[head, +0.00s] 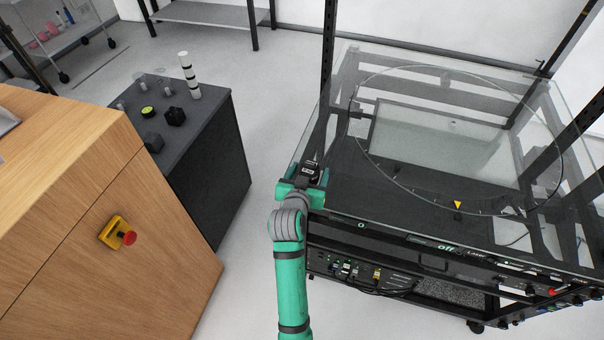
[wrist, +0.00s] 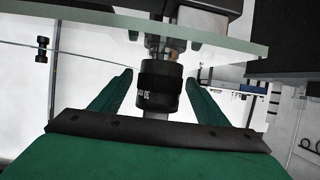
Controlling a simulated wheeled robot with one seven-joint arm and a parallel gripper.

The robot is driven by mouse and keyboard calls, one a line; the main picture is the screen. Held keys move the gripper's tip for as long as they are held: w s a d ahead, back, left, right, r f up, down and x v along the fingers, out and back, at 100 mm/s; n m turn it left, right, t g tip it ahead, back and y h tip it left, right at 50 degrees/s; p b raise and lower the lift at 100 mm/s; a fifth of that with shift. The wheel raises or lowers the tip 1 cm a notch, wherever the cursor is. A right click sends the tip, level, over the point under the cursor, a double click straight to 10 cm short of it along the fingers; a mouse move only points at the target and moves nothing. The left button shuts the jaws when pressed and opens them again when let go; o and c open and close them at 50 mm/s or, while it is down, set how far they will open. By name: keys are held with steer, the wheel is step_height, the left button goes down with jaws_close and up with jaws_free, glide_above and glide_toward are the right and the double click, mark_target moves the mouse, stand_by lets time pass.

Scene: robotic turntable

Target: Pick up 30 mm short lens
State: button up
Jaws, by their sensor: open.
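The lens (wrist: 158,88), a black ribbed cylinder with small white print that seems to read 30, shows in the middle of the wrist view. My gripper (wrist: 160,76) is open, with one green finger on each side of the lens and a visible gap to both. A metal mount joins the lens to a dark body (wrist: 185,12) behind it. In the head view my gripper (head: 305,183) is at the near left edge of the glass-topped turntable (head: 440,120), beside a small black device (head: 311,169). The lens cannot be made out clearly there.
A dark cabinet (head: 215,150) stands left of my arm, carrying a black-and-white post (head: 188,75), black blocks (head: 175,116) and a yellow-green round item (head: 148,112). A wooden cabinet (head: 60,200) with a red stop button (head: 128,238) is nearer. The glass edge (wrist: 100,37) is close to the fingers.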

steer(key=shift+c, duration=0.3)
steer(key=c, duration=1.3)
steer(key=shift+r, duration=0.1)
